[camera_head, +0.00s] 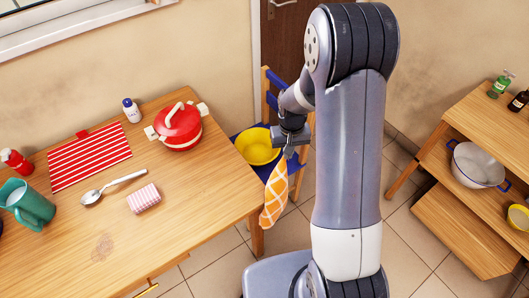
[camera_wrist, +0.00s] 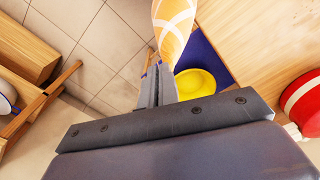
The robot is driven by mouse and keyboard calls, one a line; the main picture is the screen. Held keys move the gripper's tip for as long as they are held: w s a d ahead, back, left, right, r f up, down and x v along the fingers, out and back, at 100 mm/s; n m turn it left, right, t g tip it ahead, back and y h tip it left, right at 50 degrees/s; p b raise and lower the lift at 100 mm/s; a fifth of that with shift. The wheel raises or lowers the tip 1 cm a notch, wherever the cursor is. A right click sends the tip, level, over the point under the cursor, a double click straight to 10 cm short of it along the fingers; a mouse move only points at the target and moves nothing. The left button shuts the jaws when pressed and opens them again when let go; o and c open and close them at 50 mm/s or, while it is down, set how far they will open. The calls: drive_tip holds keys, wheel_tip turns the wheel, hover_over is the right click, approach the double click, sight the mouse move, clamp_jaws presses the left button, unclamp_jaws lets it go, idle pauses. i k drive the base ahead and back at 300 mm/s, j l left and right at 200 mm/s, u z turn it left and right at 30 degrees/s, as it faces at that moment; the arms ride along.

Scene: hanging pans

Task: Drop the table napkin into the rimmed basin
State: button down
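The table napkin, orange-yellow with white crossing lines, hangs in the head view (camera_head: 276,196) below my gripper (camera_head: 289,151). In the wrist view the napkin (camera_wrist: 174,28) is at the tips of the closed fingers (camera_wrist: 158,80). My gripper is shut on it. The rimmed basin (camera_head: 257,147) is yellow and round and sits on the blue seat of a chair beside the table. It also shows in the wrist view (camera_wrist: 196,92), right of the fingers. The napkin hangs to the right and front of the basin in the head view, apart from its opening.
The wooden table (camera_head: 190,225) stands left, with a red lidded pot (camera_head: 180,125) near the chair. The chair back (camera_head: 266,92) rises behind the basin. A shelf at right holds a white pot (camera_head: 478,164) and a yellow bowl (camera_head: 518,218). Tiled floor (camera_head: 208,258) lies between.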

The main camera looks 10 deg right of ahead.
sight(255, 144)
drive_tip(key=i+l+u, duration=0.3)
drive_tip(key=l, duration=0.2)
drive_tip(key=l+u, duration=0.3)
drive_tip(key=l, duration=0.25)
drive_tip(key=l+u, duration=0.3)
drive_tip(key=l, duration=0.25)
drive_tip(key=i+l+u, duration=0.15)
drive_tip(key=i, duration=0.25)
drive_tip(key=i+l+u, duration=0.2)
drive_tip(key=i+l, duration=0.15)
